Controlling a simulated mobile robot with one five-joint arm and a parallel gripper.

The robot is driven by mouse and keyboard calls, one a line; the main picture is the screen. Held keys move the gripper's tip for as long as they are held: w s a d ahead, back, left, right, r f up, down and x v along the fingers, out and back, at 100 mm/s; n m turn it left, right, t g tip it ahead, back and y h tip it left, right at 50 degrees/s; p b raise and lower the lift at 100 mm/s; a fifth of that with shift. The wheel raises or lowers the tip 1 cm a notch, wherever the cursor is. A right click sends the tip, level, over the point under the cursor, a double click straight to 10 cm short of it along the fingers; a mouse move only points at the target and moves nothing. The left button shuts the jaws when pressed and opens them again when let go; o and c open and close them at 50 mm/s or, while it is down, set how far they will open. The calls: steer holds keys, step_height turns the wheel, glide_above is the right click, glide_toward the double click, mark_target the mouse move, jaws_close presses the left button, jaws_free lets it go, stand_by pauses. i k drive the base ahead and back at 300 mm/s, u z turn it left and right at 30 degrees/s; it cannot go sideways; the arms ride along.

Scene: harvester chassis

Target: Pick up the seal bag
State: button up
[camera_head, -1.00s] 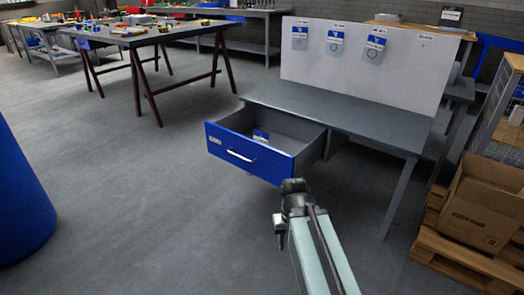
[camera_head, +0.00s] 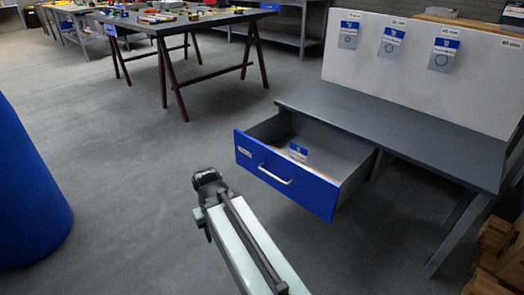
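A small blue and white seal bag (camera_head: 298,152) lies inside the open drawer, towards its left side. The drawer (camera_head: 283,178) has a blue front with a pale handle and is pulled out from under a grey workbench. Three more blue and white bags hang on the white back panel: a left one (camera_head: 348,36), a middle one (camera_head: 390,42) and a right one (camera_head: 442,55). My gripper (camera_head: 206,182) is in front of the drawer and to its left, apart from it. Its fingers are too small and dark to tell whether they are open.
The workbench top (camera_head: 400,135) is bare. A blue cylinder (camera_head: 28,195) stands at the left edge. A table with tools (camera_head: 190,24) stands at the back left. Cardboard and pallets (camera_head: 492,245) are at the lower right. The floor between the cylinder and the drawer is clear.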

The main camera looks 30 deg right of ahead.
mark_target(301, 156)
steer(key=u, duration=0.15)
steer(key=i, duration=0.95)
steer(key=z, duration=0.2)
